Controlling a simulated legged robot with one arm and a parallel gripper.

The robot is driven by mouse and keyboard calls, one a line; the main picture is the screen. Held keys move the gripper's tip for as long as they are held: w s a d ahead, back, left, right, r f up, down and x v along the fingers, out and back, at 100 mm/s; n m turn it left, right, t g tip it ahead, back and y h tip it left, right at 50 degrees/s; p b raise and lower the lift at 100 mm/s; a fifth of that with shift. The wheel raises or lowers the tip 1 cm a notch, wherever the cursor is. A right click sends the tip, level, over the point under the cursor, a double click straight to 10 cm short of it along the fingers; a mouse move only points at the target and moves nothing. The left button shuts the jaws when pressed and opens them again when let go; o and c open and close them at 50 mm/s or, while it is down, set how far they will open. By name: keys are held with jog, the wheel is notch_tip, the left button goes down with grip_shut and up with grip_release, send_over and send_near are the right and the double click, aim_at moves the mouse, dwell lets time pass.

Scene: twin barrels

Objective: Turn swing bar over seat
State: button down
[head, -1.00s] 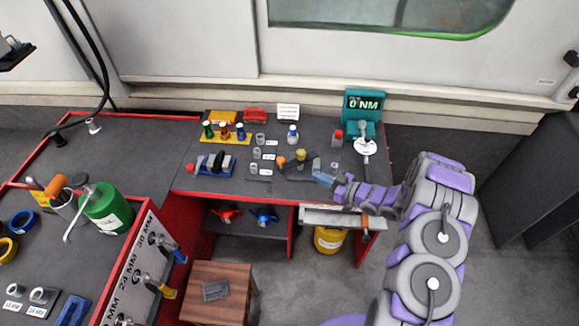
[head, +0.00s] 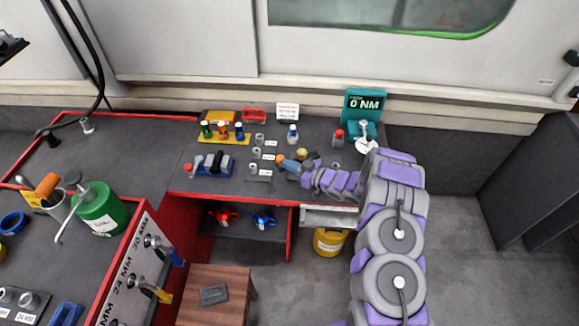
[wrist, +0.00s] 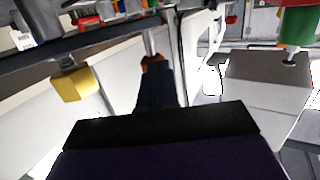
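A small fixture on the dark bench has a yellow knob (head: 301,153) and an orange knob (head: 280,158). The wrist view shows a yellow block (wrist: 74,83) at left and an orange piece (wrist: 152,60) below a metal rod near the middle. I cannot tell for sure which part is the swing bar or which is the seat. My gripper (head: 292,166) is low over the bench, close beside the orange knob. In the wrist view its dark finger (wrist: 160,88) points at the orange piece. Contact and the finger gap cannot be made out. My arm hides part of the fixture.
A teal meter reading 0 NM (head: 364,107) stands at the back right. A blue-and-red tool block (head: 212,165) and a yellow rack of bottles (head: 222,138) are left of the fixture. A green can (head: 101,209) stands on the left bench. A wooden stool (head: 225,285) is in front.

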aim_at(282, 157)
jog(key=shift+w+a+r+m+t+h+p, duration=0.1)
jog(key=shift+w+a+m+t+h+p, duration=0.15)
jog(key=shift+w+a+m+t+h, duration=0.4)
jog(key=shift+w+a+f+m+t+h+p, duration=0.1)
jog(key=shift+w+a+m+t+h+p, duration=0.2)
jog(key=shift+m+t+h, duration=0.6)
jog(key=shift+w+a+r+m+t+h+p, duration=0.15)
jog(key=shift+w+a+m+t+h, duration=0.4)
jog(key=shift+t, duration=0.4)
jog(key=shift+w, duration=0.2)
